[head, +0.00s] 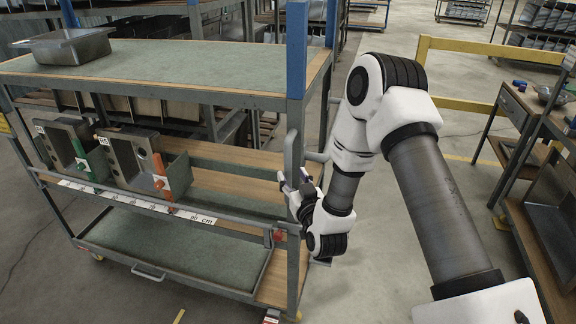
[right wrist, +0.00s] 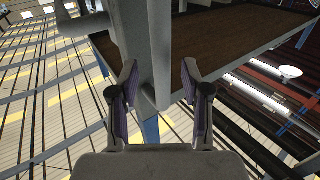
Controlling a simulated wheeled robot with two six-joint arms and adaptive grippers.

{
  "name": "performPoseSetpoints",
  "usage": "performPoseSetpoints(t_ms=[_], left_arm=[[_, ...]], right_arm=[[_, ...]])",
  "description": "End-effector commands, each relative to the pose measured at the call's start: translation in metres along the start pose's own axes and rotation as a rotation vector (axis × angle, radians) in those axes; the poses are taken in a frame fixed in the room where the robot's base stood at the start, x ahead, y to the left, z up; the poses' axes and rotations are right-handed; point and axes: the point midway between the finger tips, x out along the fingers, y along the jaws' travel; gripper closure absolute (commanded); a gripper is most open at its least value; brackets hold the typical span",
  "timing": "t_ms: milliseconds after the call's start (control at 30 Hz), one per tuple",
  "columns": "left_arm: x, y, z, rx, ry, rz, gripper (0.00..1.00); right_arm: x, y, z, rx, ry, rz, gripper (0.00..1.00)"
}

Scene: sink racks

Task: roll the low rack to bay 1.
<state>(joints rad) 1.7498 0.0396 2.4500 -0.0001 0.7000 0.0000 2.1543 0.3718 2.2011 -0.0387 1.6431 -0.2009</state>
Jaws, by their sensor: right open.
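A grey wheeled rack (head: 228,97) with blue-topped posts fills the left of the head view. Its end frame carries grey bar handles (head: 318,156) on the right side. My right gripper (head: 298,180) is at that end, close to a handle. In the right wrist view its open fingers (right wrist: 160,88) stand on either side of a grey upright bar (right wrist: 137,45). I cannot tell whether they touch it. My left gripper is not in view. I see no bay 1 marking that I can read.
A metal basin (head: 66,46) sits on the rack's top shelf. A workbench (head: 520,120) and yellow rail (head: 470,103) are at the right. Floor (head: 375,275) is clear between rack and bench.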

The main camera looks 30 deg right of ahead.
Motion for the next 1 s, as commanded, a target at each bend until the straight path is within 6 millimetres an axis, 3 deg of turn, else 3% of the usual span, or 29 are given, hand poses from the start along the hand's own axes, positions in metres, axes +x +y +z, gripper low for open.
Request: performPoseSetpoints(t_ms=[200,467,500,633,1000], left_arm=[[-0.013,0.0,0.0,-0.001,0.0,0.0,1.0],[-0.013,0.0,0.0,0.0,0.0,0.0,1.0],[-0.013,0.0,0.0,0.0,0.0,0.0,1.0],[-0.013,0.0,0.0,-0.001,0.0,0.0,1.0],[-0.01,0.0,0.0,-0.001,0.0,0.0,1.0]], right_arm=[[0.036,0.0,-0.002,-0.001,0.001,-0.001,0.53],[0.041,0.0,0.0,0.0,-0.001,-0.001,0.53],[0.041,0.0,0.0,0.0,-0.001,-0.001,0.56],[0.041,0.0,0.0,0.0,-0.001,-0.001,1.0],[0.044,-0.002,0.001,0.0,0.0,-0.001,1.0]])
